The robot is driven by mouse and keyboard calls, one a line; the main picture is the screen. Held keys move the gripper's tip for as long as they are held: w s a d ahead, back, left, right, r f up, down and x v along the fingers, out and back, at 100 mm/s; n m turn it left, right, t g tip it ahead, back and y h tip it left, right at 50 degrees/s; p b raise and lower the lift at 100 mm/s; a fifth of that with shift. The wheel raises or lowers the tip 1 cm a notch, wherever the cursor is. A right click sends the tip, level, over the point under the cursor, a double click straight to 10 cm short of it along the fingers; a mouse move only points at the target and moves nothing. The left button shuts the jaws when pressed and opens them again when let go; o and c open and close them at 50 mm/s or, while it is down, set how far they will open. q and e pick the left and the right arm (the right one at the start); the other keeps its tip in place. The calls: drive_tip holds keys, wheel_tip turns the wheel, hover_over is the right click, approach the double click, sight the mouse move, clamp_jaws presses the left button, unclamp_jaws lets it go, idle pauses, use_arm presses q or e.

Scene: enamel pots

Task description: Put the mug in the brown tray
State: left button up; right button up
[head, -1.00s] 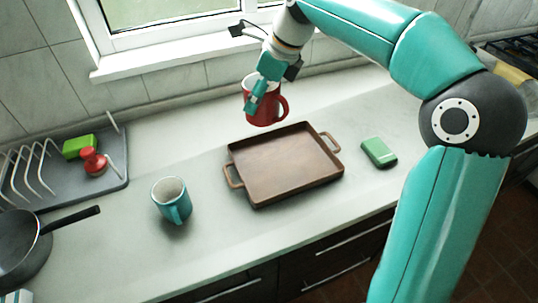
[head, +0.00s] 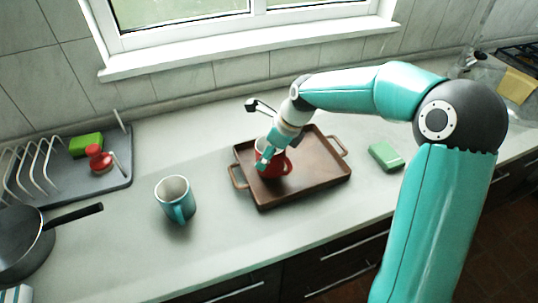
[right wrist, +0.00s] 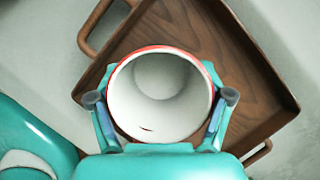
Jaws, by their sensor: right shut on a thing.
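A red mug (head: 272,166) with a white inside is held upright in my right gripper (head: 265,157), over the left part of the brown tray (head: 318,172). In the right wrist view the mug (right wrist: 160,95) sits between the two fingers of the gripper (right wrist: 160,118), with the tray (right wrist: 225,60) below it. I cannot tell whether the mug's base touches the tray floor. The tray is a shallow rectangle with a handle at each end and holds nothing else that I can see. My left gripper is not in view.
A teal mug (head: 175,198) stands on the counter left of the tray. A green box (head: 385,156) lies to the right. A grey dish rack (head: 75,185) with a green sponge (head: 86,144) and a red object (head: 98,158), and a dark pan (head: 22,245), are at the left.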

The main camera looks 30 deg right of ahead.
drive_tip(key=shift+f, duration=0.65)
drive_tip(key=o, duration=1.5)
drive_tip(key=v, duration=1.1)
drive_tip(key=shift+s+r, duration=0.1)
drive_tip(key=shift+s+d+r, duration=0.1)
drive_tip(key=shift+s+r, duration=0.1)
drive_tip(key=shift+r, duration=0.15)
